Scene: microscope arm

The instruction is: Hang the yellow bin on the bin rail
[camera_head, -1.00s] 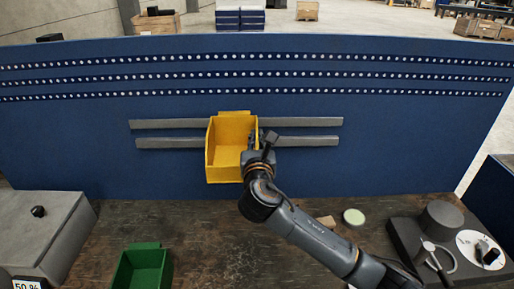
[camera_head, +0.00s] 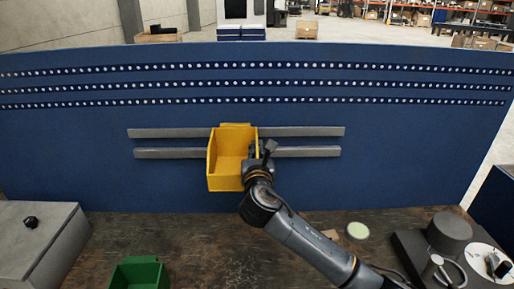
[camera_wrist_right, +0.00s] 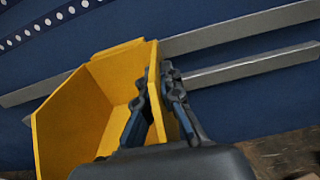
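The yellow bin (camera_head: 226,178) is upright in front of the two grey bars of the bin rail (camera_head: 170,133), near their middle. Its back edge shows slightly above the upper bar. I cannot tell whether its back is hooked on the rail or only close to it. My right gripper (camera_head: 256,160) is at the bin's right wall. In the right wrist view the fingers (camera_wrist_right: 158,108) straddle that wall of the yellow bin (camera_wrist_right: 70,125), one inside and one outside, and are shut on it. The bin's back is hidden. My left gripper is not in view.
A blue panel (camera_head: 420,140) with rows of holes carries the rail. On the dark bench (camera_head: 220,235) are a green bin (camera_head: 140,275), a grey box (camera_head: 35,240) at left, a pale green disc (camera_head: 357,231) and a dark round device (camera_head: 448,232) at right.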

